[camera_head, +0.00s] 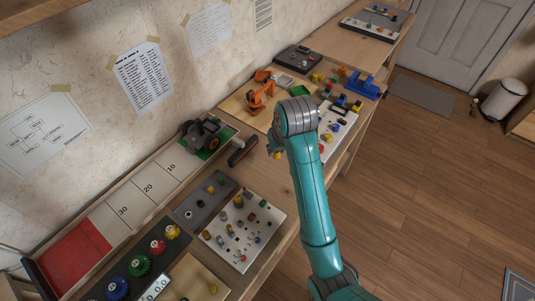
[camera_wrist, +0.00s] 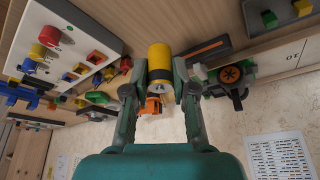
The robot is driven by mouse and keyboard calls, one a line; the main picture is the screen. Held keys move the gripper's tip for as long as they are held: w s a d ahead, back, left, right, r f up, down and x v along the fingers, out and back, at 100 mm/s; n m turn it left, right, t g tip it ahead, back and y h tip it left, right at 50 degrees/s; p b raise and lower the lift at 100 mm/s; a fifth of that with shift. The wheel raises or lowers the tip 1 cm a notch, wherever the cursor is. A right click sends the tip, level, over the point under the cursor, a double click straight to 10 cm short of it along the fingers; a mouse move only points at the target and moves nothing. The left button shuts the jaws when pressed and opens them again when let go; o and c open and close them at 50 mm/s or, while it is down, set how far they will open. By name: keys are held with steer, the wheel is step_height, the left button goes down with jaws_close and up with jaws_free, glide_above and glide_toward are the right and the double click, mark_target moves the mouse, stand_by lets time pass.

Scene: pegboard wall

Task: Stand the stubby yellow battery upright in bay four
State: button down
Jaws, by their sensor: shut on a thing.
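A short yellow battery (camera_wrist: 160,62) with a dark band shows in the wrist view, between the two fingers of my gripper (camera_wrist: 159,80). The fingers are shut on its sides and hold it clear of the bench. In the head view the battery (camera_head: 277,154) is a small yellow spot at the left of my arm; the arm hides most of my gripper. A dark grey plate (camera_head: 205,205) with a few small round parts lies on the bench left of the arm. I cannot tell which place is bay four.
A white pegboard (camera_head: 245,230) with several small pegs lies beside the grey plate. A black and orange bar (camera_head: 243,151) lies near the battery. An orange robot arm model (camera_head: 260,92) and another white board (camera_head: 338,130) stand farther back. A numbered track (camera_head: 145,190) runs along the wall.

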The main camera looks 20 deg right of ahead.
mark_target(275, 157)
steer(key=x, duration=0.3)
steer(key=s+x, duration=0.1)
steer(key=x, duration=0.1)
steer(key=shift+w+f, duration=0.1)
steer(key=shift+f, duration=2.6)
steer(key=shift+f, duration=0.1)
steer(key=c, duration=0.9)
jaws_free()
steer(key=shift+c, duration=0.2)
